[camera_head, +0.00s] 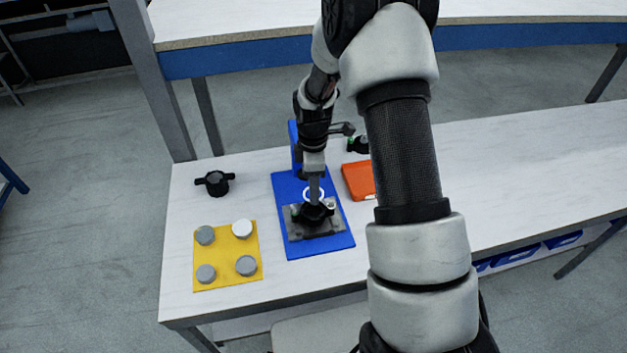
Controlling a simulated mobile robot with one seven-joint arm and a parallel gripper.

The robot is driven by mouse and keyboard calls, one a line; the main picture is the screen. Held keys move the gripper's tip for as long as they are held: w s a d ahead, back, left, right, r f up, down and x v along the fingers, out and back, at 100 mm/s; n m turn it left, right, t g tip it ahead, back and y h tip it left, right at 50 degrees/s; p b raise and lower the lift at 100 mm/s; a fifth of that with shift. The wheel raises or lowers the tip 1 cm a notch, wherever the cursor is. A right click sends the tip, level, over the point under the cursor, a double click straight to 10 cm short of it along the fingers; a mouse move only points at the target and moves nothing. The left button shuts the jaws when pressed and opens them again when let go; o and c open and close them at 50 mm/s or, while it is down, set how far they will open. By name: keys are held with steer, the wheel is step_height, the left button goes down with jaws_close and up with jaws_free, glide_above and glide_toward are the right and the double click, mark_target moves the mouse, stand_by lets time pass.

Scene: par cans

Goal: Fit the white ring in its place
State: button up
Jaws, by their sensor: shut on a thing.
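The white ring (306,196) shows at the lower end of my gripper (314,196), over the blue board (285,190). My gripper points down and is shut on the ring; its fingers hide part of it. Just below and in front is a black round part (314,214) on a grey block (328,231) on the blue board. The ring looks close above or behind the black part; I cannot tell whether they touch.
A yellow mat (226,258) at the front left bears several round caps, one of them white (242,228). A black handled part (216,183) lies behind it. An orange box (356,182) is right of the board, partly behind my arm. The table's right side is clear.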

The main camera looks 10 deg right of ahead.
steer(key=shift+w+f+n+b, duration=0.1)
steer(key=shift+f+n+b, duration=0.6)
steer(key=shift+f, duration=1.1)
steer(key=shift+f+n+b, duration=0.3)
steer(key=shift+f+b, duration=0.75)
steer(key=shift+f, duration=0.75)
steer(key=shift+f, duration=0.15)
steer(key=o, duration=0.4)
steer(key=shift+o, duration=0.7)
steer(key=o, duration=0.5)
steer(key=shift+c, duration=0.2)
step_height(320, 180, up, 18)
steer(key=p, duration=0.1)
steer(key=shift+f, duration=0.25)
